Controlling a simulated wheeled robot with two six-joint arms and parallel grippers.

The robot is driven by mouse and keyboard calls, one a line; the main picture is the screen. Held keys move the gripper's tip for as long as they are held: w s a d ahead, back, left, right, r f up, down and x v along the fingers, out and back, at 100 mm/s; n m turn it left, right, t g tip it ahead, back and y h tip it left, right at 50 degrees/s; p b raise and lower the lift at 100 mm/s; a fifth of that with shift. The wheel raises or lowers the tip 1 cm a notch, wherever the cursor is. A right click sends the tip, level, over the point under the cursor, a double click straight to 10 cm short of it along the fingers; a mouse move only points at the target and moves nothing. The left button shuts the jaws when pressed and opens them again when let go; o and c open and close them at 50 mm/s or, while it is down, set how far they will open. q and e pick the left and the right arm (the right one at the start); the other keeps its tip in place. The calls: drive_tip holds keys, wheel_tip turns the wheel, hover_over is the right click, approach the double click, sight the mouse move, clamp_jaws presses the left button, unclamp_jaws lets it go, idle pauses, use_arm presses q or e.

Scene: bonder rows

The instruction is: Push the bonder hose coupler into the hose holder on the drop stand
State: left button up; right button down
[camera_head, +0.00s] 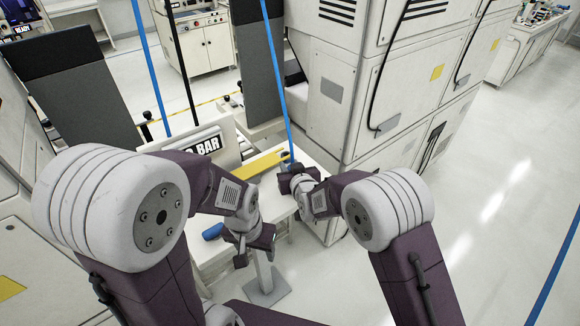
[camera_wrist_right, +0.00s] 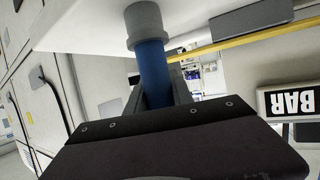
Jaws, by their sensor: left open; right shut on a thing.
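A blue hose (camera_head: 276,70) hangs from above down to my right gripper (camera_head: 297,180) in the head view. In the right wrist view, my right gripper (camera_wrist_right: 158,95) is shut on a blue cylinder, the hose coupler (camera_wrist_right: 154,70). A grey collar (camera_wrist_right: 145,24) surrounds the coupler's far end, close to a white surface. I cannot tell whether the collar is part of the coupler or the hose holder, or whether it touches the surface. My left gripper (camera_head: 250,245) is open, lower and to the left, above a stand with a flat grey base (camera_head: 268,290).
A blue cylindrical piece (camera_head: 212,231) lies beside my left wrist. A yellow bar (camera_head: 258,165) runs along the white bench behind the grippers, near the BAR sign (camera_head: 208,145). A tall white cabinet (camera_head: 330,95) stands close behind my right gripper. Open floor (camera_head: 480,230) lies right.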

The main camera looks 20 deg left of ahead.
drive_tip(key=c, duration=1)
unclamp_jaws()
drive_tip(key=shift+f, duration=0.1)
drive_tip(key=shift+c, duration=0.2)
drive_tip(key=b+v, duration=0.2)
drive_tip(key=v, duration=0.7)
